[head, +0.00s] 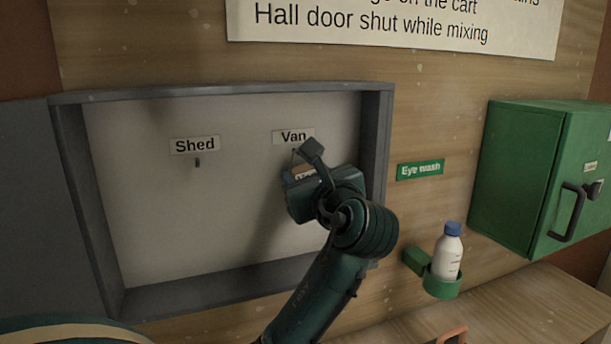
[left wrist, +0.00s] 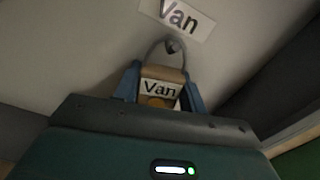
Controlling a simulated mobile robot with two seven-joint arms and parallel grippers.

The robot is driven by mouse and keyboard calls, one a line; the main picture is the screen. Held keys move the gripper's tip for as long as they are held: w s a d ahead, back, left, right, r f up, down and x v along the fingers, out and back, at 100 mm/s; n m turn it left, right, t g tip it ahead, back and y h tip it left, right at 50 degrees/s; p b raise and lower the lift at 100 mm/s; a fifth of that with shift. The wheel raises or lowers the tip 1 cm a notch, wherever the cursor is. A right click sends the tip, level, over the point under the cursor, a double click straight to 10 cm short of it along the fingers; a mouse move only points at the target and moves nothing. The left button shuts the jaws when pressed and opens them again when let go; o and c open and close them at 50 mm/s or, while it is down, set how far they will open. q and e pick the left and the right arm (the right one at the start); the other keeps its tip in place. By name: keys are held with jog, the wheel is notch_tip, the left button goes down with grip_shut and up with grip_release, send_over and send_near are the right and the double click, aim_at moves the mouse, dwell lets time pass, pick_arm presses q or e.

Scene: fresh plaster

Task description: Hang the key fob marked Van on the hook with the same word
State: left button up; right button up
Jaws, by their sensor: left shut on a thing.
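The key fob (left wrist: 159,88), a tan tag with a white "Van" label, is between the blue fingers of my left gripper (head: 303,172). My left gripper is shut on it, just below the Van label (head: 293,136) in the wall cabinet. In the left wrist view the fob's ring loops upward, and the dark hook (left wrist: 172,46) under the Van label (left wrist: 178,17) shows inside the loop. I cannot tell whether the ring rests on the hook. In the head view my gripper mostly hides the fob. My right gripper is not in view.
The Shed label (head: 195,145) has an empty hook (head: 197,162) below it. The cabinet's grey frame (head: 376,150) juts out close to my left arm. To the right are an eye wash bottle (head: 447,255) in a green holder (head: 441,287) and a green box (head: 520,175).

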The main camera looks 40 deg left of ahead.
pick_arm(q)
jog(key=o, duration=1.1)
jog(key=shift+c, duration=0.2)
jog(key=b+v, duration=0.1)
jog(key=v, duration=1.2)
jog(key=shift+s+d, duration=0.1)
